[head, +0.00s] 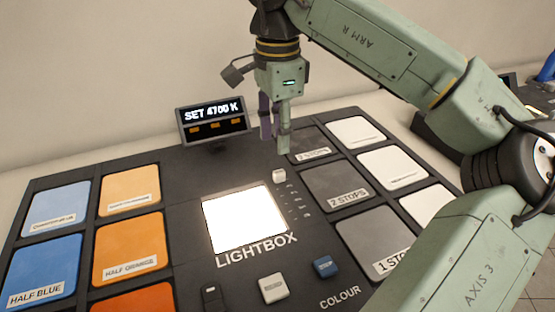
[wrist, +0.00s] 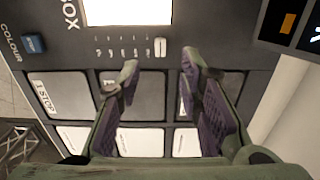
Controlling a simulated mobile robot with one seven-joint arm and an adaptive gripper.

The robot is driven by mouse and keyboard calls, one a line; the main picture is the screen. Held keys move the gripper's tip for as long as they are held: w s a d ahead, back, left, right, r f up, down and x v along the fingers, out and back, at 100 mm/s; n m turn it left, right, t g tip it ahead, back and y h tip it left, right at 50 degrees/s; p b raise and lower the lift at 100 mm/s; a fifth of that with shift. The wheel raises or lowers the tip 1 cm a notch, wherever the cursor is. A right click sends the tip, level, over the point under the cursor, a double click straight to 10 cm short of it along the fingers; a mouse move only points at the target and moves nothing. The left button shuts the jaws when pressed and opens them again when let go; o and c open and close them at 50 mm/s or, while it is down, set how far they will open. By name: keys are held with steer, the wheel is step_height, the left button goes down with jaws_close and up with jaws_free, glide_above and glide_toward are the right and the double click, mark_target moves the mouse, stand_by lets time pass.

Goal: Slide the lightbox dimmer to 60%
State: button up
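The lightbox (head: 243,218) is a bright white lit panel in the dark console; its edge also shows at the top of the wrist view (wrist: 127,10). The dimmer knob (head: 279,176) is a small pale block at the far end of a marked scale beside the panel. In the wrist view the knob (wrist: 160,47) stands at the right end of the scale marks. My gripper (head: 276,145) points down above the console, just beyond the knob. In the wrist view my gripper (wrist: 160,63) is open and empty, with the knob seen between and past its fingertips. The scale's figures are too small to read.
A small display (head: 213,118) reading "SET 4700 K" stands at the console's back edge, left of my gripper. Blue and orange filter tiles (head: 130,190) lie left; grey and white tiles (head: 338,186) lie right. A pale button (head: 273,288) and a blue button (head: 325,267) sit in front.

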mark_target(277, 172)
step_height(277, 172, down, 8)
steer(key=shift+f+p, duration=0.15)
steer(key=shift+p, duration=0.35)
steer(key=shift+c, duration=0.5)
jaws_close()
